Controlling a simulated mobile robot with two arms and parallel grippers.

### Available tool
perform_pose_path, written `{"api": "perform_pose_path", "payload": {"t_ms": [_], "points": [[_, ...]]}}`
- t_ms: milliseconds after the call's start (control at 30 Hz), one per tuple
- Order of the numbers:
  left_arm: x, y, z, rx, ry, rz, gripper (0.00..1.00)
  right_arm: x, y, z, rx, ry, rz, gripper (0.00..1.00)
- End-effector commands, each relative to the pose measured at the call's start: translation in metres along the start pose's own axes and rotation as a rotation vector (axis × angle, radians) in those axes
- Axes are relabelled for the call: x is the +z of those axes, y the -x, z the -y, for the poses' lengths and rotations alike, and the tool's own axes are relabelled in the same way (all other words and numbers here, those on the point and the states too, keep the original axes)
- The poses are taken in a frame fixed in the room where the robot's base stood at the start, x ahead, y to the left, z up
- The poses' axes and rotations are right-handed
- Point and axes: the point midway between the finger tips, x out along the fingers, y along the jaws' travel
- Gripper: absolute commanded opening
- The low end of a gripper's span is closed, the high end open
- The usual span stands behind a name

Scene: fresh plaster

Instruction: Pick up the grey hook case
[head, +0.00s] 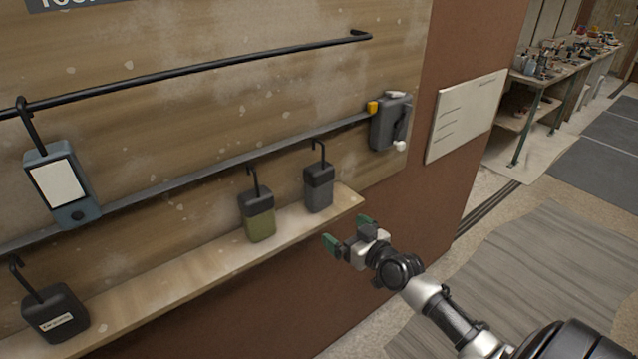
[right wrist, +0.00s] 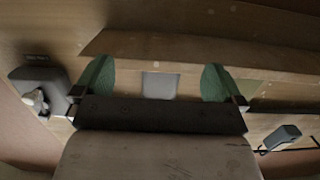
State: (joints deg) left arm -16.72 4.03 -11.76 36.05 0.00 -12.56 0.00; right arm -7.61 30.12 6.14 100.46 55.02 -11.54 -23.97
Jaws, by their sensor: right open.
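The grey hook case (head: 318,190) stands upright on the wooden shelf near its right end, with a black hook rising from its top. My right gripper (head: 348,232) is open and empty, below and to the right of the case in the head view, apart from it. In the right wrist view its green fingertips (right wrist: 156,81) are spread wide. A pale grey block (right wrist: 160,86) shows between them; I cannot tell for sure that it is the grey case. My left gripper is not in view.
An olive-green hook case (head: 259,217) stands left of the grey one on the shelf (head: 190,268). A black labelled case (head: 56,318) is further left. A blue-grey device (head: 83,205) hangs on the upper rail. A dark wall box (head: 385,128) is above right.

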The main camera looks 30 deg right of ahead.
Motion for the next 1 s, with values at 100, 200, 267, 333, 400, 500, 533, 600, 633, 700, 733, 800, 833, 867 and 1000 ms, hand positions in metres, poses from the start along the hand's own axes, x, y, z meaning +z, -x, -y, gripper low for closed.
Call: {"api": "perform_pose_path", "payload": {"t_ms": [100,200,267,333,400,500,533,600,633,700,733,800,833,867,1000], "points": [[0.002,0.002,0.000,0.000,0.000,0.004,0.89,-0.045,0.001,0.006,-0.033,0.009,-0.083,1.00],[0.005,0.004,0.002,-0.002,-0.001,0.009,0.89,-0.059,-0.004,0.007,-0.042,0.010,-0.106,1.00],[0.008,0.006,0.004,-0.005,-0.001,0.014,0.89,-0.062,-0.011,0.008,-0.043,0.008,-0.110,1.00],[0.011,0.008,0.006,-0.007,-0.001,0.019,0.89,-0.063,-0.022,0.009,-0.043,0.008,-0.110,1.00],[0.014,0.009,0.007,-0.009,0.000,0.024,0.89,-0.063,-0.033,0.009,-0.043,0.009,-0.109,1.00],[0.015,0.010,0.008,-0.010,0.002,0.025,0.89,-0.064,-0.045,0.009,-0.042,0.008,-0.108,1.00],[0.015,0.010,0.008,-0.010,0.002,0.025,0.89,-0.064,-0.047,0.009,-0.042,0.008,-0.107,1.00],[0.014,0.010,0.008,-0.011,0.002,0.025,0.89,-0.064,-0.051,0.009,-0.042,0.009,-0.106,1.00],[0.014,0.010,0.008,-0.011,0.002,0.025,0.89,-0.064,-0.053,0.009,-0.042,0.009,-0.106,1.00],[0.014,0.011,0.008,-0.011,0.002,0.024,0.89,-0.065,-0.056,0.009,-0.042,0.009,-0.106,1.00],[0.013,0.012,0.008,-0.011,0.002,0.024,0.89,-0.066,-0.059,0.009,-0.042,0.009,-0.106,1.00],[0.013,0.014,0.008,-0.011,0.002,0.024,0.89,-0.069,-0.068,0.008,-0.043,0.009,-0.106,1.00],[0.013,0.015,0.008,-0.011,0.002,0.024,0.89,-0.070,-0.072,0.007,-0.042,0.009,-0.107,1.00],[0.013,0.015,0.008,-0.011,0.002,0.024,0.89,-0.071,-0.077,0.006,-0.042,0.008,-0.107,1.00],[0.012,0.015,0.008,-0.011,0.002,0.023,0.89,-0.072,-0.095,0.006,-0.042,0.008,-0.106,1.00]]}}
